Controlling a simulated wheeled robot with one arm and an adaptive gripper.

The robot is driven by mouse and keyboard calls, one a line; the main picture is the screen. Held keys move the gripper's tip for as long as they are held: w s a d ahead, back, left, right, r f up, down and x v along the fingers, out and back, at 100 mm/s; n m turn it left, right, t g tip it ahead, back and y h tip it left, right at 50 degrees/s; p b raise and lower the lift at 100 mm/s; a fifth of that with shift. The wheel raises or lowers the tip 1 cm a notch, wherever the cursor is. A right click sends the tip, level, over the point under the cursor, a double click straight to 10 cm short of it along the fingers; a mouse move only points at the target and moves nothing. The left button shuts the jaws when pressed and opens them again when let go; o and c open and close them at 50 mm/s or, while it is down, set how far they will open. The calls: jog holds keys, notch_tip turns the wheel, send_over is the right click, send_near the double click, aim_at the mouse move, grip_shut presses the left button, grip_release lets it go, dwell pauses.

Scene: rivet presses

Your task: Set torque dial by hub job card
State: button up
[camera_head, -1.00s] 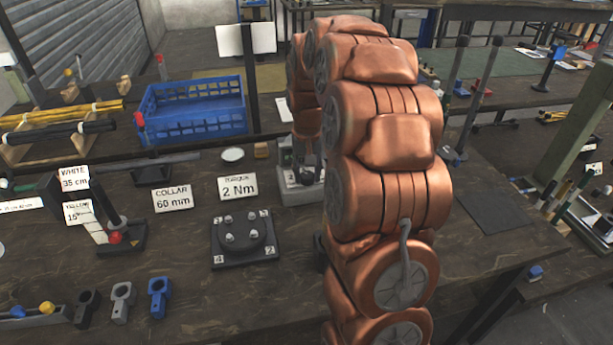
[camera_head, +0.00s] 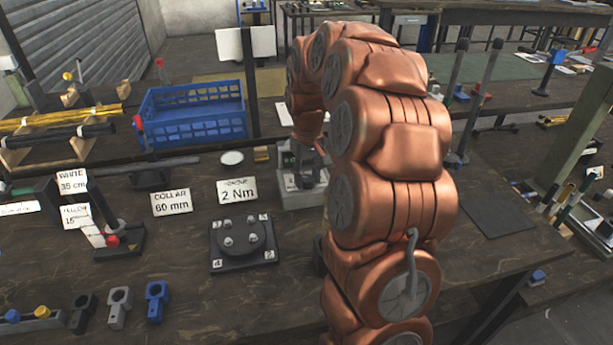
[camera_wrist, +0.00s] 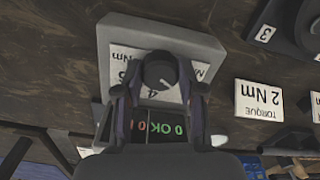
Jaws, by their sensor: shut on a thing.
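The dial's dark round knob (camera_wrist: 160,70) stands on a grey torque unit (camera_wrist: 198,38) in the wrist view. My gripper (camera_wrist: 160,88) has one finger on each side of the knob and is shut on it. A white scale plate lies under the knob, with "4" and "Nm" partly readable; the setting is hidden by my fingers. A small display (camera_wrist: 160,127) shows green characters, upside down. The torque job card (camera_head: 238,191) reads "2 Nm" and also shows in the wrist view (camera_wrist: 260,100). In the head view the torque unit (camera_head: 303,197) is partly hidden by my arm.
A black plate (camera_head: 243,256) with a round hub and numbered corners sits in front of the cards. A collar card (camera_head: 171,202) reads "60 mm". A blue crate (camera_head: 195,112) stands behind.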

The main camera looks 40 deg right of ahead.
aim_at(307, 177)
jog(key=shift+w+r, duration=0.1)
jog(key=shift+w, duration=0.05)
jog(key=o, duration=1.1)
jog(key=shift+o, duration=0.2)
notch_tip(307, 177, up, 12)
dwell(0.4)
